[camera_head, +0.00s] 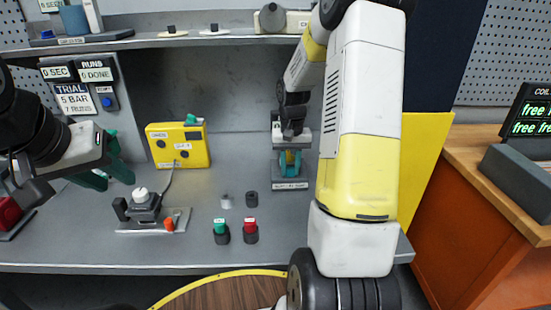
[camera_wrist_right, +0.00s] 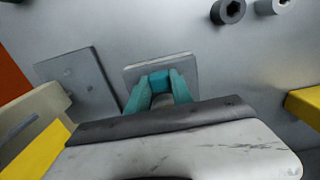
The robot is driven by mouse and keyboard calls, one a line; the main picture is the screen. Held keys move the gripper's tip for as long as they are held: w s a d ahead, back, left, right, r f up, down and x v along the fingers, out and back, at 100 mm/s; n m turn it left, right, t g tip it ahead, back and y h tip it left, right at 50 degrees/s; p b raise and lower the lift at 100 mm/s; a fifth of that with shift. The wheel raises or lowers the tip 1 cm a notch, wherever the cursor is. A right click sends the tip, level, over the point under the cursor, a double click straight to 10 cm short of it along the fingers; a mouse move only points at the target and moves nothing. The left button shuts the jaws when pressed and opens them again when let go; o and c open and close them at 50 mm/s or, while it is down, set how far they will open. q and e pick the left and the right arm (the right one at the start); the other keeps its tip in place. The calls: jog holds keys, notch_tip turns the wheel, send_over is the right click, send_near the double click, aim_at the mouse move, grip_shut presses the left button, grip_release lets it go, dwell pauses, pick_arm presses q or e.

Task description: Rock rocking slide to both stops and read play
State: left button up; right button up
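My right gripper (camera_head: 290,163) points down at a small labelled fixture on a grey plate (camera_head: 290,186) near the back of the bench. In the right wrist view its teal fingers (camera_wrist_right: 159,88) stand on either side of a small blue-teal block over a light plate (camera_wrist_right: 133,68). Whether they grip this block is unclear, and I cannot tell whether it is the rocking slide. My left gripper (camera_head: 108,163) has its teal fingers spread and empty at the left, above the bench. A grey fixture with a white knob (camera_head: 141,192) and an orange piece (camera_head: 169,225) stands right of it.
A yellow box (camera_head: 178,146) stands at the back, with a cable to the knob fixture. A green button (camera_head: 221,231), a red button (camera_head: 250,231) and two small cylinders stand mid-bench. A shelf (camera_head: 170,40) overhangs the back. Bare bench lies between the fixtures.

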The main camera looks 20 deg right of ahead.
grip_shut()
jog(key=shift+w+a, duration=0.2)
jog(key=shift+a, duration=0.4)
dwell(1.1)
jog(key=shift+s+d, duration=0.25)
jog(key=shift+d, duration=0.9)
dwell(2.0)
jog(key=shift+w+a, duration=0.15)
jog(key=shift+a, duration=0.45)
dwell(1.0)
jog(key=o, duration=0.6)
grip_release()
jog(key=shift+r, duration=0.15)
